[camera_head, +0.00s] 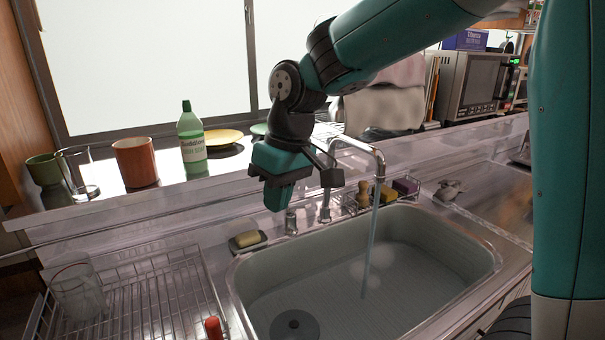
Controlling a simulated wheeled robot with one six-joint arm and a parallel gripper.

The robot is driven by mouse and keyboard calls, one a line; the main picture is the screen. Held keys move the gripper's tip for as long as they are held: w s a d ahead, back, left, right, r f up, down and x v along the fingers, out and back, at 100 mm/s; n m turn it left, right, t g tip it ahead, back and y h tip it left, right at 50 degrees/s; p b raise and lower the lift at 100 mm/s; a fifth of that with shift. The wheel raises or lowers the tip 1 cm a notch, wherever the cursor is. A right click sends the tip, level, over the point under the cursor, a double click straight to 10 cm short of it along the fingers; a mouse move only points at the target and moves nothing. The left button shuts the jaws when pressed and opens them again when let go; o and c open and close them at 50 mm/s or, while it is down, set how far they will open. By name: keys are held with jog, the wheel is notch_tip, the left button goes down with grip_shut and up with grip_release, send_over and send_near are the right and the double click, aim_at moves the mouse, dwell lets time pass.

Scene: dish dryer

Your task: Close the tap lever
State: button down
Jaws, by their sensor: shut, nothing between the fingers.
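The metal tap (362,144) arches over the sink, and a stream of water (371,238) runs from its spout into the basin. Metal fittings (291,222) stand on the sink's back rim at the tap's base. I cannot clearly make out the lever; my gripper covers part of the area around the tap's body. My gripper (276,206) is shut and empty, pointing down just left of the tap and above these fittings. I cannot tell whether it touches any part of the tap.
The sink (462,226) has a soap dish (248,246) at its back left and a wire rack with sponges (384,194) behind it. A dish rack with a glass (78,291) is at left. Cups, a green bottle (191,140) and plates stand on the ledge.

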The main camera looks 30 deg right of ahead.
jog(key=w+d+r+m+h+p, duration=0.1)
jog(key=w+d+p, duration=0.1)
jog(key=w+d, duration=0.3)
jog(key=w+d+r+m+p, duration=0.1)
jog(key=w+d+r+p, duration=0.15)
jog(key=w, duration=0.45)
jog(key=m+h+p, duration=0.1)
jog(key=m+p, duration=0.1)
jog(key=p, duration=0.3)
send_over(297, 209)
jog(key=d, duration=0.1)
jog(key=f, duration=1.2)
jog(key=shift+w+d+f, duration=0.1)
jog(key=shift+d+f, duration=0.05)
jog(key=shift+d, duration=0.05)
jog(key=shift+s+f+p, duration=0.65)
jog(key=shift+s+f, duration=0.05)
jog(key=shift+f, duration=0.3)
jog(key=shift+s+f, duration=0.3)
jog(key=shift+f, duration=0.45)
jog(key=shift+a+f, duration=0.1)
jog(key=shift+a, duration=0.05)
